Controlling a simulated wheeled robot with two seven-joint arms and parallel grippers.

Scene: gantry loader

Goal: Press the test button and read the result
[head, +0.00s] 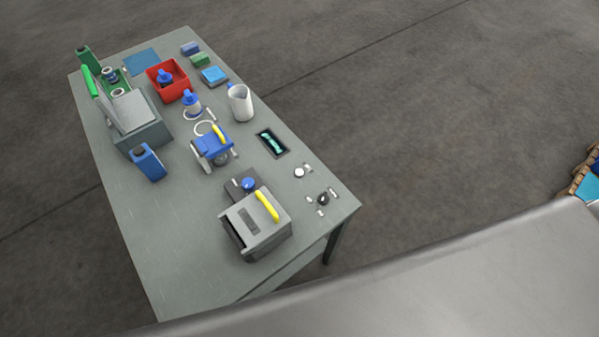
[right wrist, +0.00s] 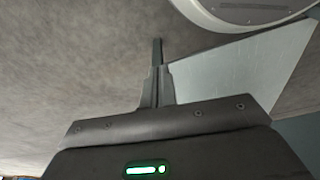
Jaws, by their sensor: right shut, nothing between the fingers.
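A round blue button (head: 248,184) sits on a small dark box (head: 233,189) behind a grey machine with a yellow handle; it may be the test button. A small dark panel (head: 272,143) with cyan marks lies to the right of the table's middle; the marks are too small to read. My right gripper (right wrist: 157,55) shows only in the right wrist view; its fingers are together and empty. It touches none of these things in view. My left gripper is in neither view.
The grey table (head: 135,225) carries the grey machine (head: 265,240), a blue device (head: 212,146), a red bin (head: 180,93), a white jug (head: 240,104), a blue bottle (head: 147,163) and a grey box with a raised lid (head: 143,136). The table's front left is clear.

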